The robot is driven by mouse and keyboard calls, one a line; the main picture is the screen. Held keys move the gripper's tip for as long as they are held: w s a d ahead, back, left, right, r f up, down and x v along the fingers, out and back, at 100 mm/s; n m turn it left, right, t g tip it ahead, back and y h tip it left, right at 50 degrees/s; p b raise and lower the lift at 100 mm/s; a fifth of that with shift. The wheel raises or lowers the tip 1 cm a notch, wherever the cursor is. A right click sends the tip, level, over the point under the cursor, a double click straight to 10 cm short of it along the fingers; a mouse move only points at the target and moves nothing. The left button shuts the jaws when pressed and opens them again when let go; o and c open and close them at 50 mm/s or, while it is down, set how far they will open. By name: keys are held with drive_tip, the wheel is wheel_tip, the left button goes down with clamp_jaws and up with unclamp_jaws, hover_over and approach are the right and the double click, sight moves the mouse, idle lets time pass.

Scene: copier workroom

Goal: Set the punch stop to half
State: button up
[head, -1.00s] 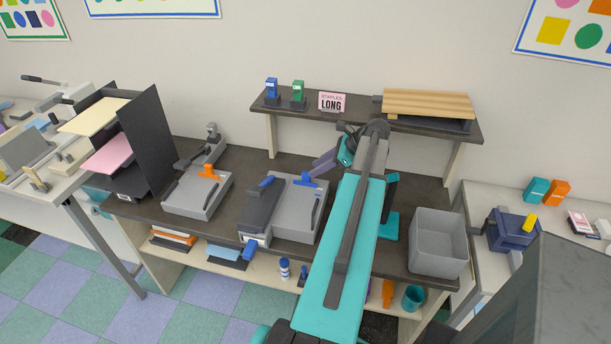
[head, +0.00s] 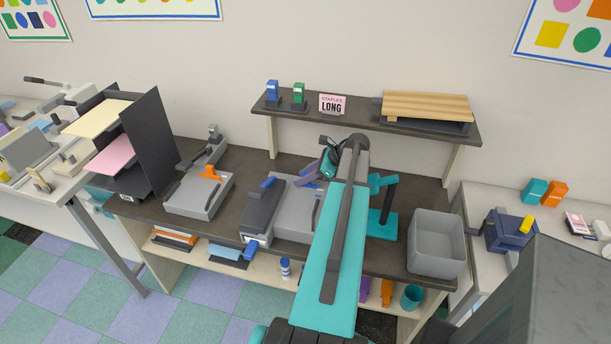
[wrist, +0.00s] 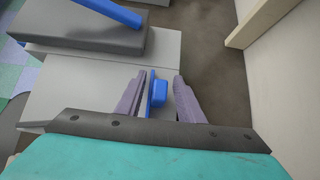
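The punch is a light grey device (head: 290,229) on the dark bench, with a dark block and a blue-tipped handle (head: 267,182) on its left part. Its blue stop (wrist: 158,92) stands on the grey bed in the wrist view. In the head view the stop is mostly hidden by my arm. My gripper (wrist: 158,98) is open, with one purple finger on each side of the blue stop. The left finger is close to the stop; a gap shows on the right. I cannot tell whether either finger touches it. Any stop markings are not readable.
A similar grey device with an orange stop (head: 210,172) stands to the left. A teal stand (head: 383,222) and grey bin (head: 437,243) are on the right. A shelf (head: 360,119) with a "STAPLES LONG" sign (head: 332,104) runs behind.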

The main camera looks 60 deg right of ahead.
clamp_jaws()
drive_tip(key=shift+s+a, duration=0.3)
drive_tip(key=shift+a, duration=0.5)
drive_tip(key=shift+s+a, duration=0.25)
drive_tip(key=shift+a, duration=0.55)
unclamp_jaws()
drive_tip(key=shift+d, duration=0.1)
